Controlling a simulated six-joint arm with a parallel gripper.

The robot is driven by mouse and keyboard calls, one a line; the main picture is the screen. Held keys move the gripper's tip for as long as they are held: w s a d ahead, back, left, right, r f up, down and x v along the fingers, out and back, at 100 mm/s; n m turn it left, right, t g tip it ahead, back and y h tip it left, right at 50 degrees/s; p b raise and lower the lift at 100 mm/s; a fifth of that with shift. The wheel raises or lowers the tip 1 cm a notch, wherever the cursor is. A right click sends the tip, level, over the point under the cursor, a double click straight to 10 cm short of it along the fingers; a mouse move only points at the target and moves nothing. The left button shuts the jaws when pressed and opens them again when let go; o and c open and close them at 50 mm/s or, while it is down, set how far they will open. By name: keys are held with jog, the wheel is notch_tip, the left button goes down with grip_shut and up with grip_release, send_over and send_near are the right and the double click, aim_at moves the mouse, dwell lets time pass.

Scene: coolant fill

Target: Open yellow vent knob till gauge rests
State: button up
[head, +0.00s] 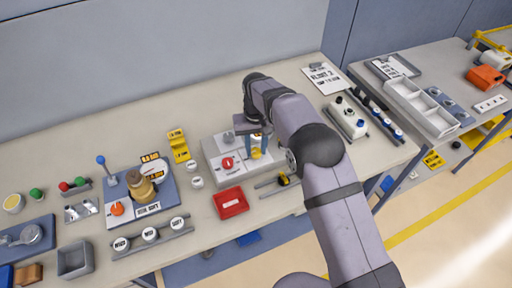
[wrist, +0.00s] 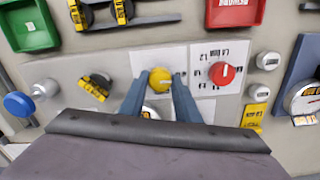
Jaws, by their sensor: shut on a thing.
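The yellow knob (wrist: 160,79) sits on a white plate of the grey panel (head: 208,160). My gripper (wrist: 159,84) is shut on the yellow knob, with one blue finger on each side of it. In the head view my gripper (head: 257,146) comes down over the right part of the panel, and a bit of the yellow knob (head: 256,154) shows between the fingers. A round white dial (wrist: 150,112) below the knob is mostly hidden by my gripper, so its needle cannot be read.
A red knob (wrist: 222,74) on a marked white plate is close to the right finger in the wrist view. A red tray (head: 231,203) stands in front of the panel. A yellow stand (head: 179,146) and small white round pieces are to its left.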

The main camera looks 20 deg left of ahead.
aim_at(257, 151)
jog(key=shift+w+r, duration=0.1)
jog(key=shift+r, duration=0.05)
jog(key=o, duration=1)
jog(key=shift+o, duration=0.2)
jog(key=shift+r+b, duration=1.2)
jog(key=shift+r, duration=2.4)
jog(key=shift+d, duration=0.1)
